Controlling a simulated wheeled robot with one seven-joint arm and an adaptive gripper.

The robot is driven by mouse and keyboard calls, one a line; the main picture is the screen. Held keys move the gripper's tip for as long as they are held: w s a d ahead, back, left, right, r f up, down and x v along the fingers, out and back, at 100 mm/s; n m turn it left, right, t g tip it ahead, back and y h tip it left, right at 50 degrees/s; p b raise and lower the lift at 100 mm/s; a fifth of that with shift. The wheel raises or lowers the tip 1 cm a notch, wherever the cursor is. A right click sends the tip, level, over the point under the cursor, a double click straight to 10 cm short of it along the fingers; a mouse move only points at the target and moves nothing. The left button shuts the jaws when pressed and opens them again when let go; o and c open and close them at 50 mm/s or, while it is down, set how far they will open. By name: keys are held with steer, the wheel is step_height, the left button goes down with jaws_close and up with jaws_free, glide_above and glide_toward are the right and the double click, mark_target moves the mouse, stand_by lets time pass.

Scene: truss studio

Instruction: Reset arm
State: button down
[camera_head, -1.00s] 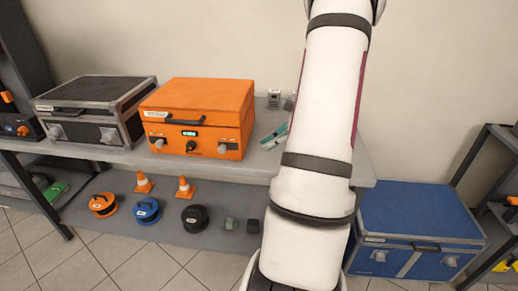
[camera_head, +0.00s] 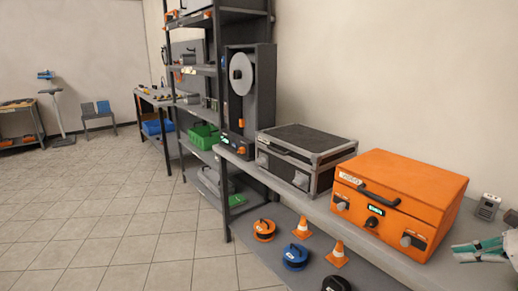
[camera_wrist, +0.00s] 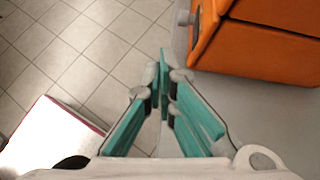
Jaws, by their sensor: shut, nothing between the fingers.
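My gripper (camera_head: 478,250), with teal and white fingers, shows at the right edge of the head view, to the right of the orange case (camera_head: 404,182). In the wrist view my gripper (camera_wrist: 164,72) has its fingertips together with nothing between them. The orange case (camera_wrist: 262,42) is at the upper right there, apart from the fingers. Most of my arm is outside the head view; a white part of it shows at the lower left of the wrist view.
The grey bench (camera_head: 335,222) carries the orange case and a black-and-silver case (camera_head: 306,141). Below are orange cones (camera_head: 302,229) and cable reels (camera_head: 295,257). A dark shelf rack (camera_head: 216,68) stands beyond. The tiled floor (camera_head: 95,215) at left is clear.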

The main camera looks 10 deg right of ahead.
steer(key=w+a+r+n+g+p, duration=0.1)
steer(key=a+r+n+g, duration=0.1)
steer(key=a+r+n, duration=0.45)
steer(key=a+r+n+g+p, duration=0.2)
steer(key=a+r+n, duration=0.1)
steer(key=a, duration=0.7)
steer(key=w+a+r+n+g+p, duration=0.1)
steer(key=a+r+n+g, duration=0.1)
steer(key=a+r+n, duration=0.45)
steer(key=s+a+r+n+t+h+p, duration=0.1)
steer(key=s+a+r+n+h+p, duration=0.3)
steer(key=s+a+n, duration=0.9)
steer(key=shift+a+r+n, duration=0.4)
steer(key=shift+a+r, duration=0.4)
steer(key=shift+r, duration=0.05)
